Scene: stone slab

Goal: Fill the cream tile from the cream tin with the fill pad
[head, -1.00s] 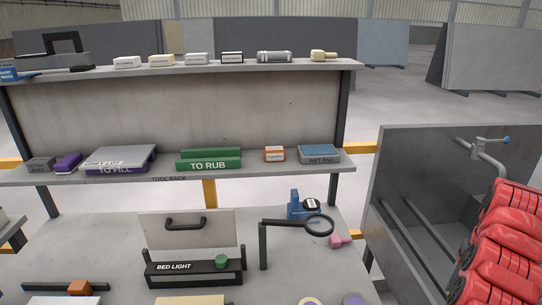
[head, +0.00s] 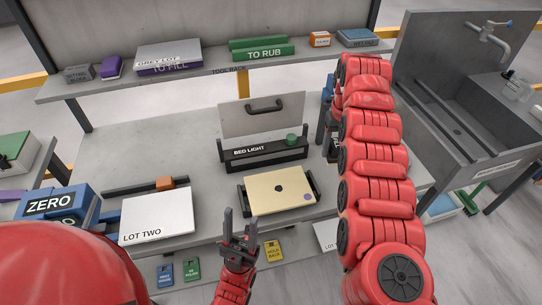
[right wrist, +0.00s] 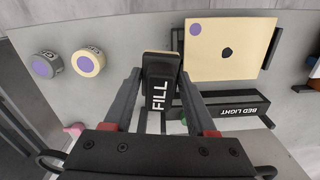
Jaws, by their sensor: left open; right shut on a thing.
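The cream tile (head: 280,192) lies on the bed in front of the bed light, with a dark hole near its middle and a purple dot at one corner. It also shows in the right wrist view (right wrist: 250,40). The cream tin (right wrist: 88,62), with a purple disc on top, stands left of the tile in that view. My right gripper (right wrist: 160,78) is shut on the black fill pad (right wrist: 160,95), held above the bench between tin and tile. My right arm hides pad and tins in the head view. My left gripper (head: 240,232) is open and empty, front-left of the tile.
A grey tin (right wrist: 47,65) stands beside the cream tin. The bed light (head: 264,153) is just behind the tile. A white LOT TWO slab (head: 157,217) and blue ZERO boxes (head: 58,203) are at left. A sink (head: 470,85) is at right.

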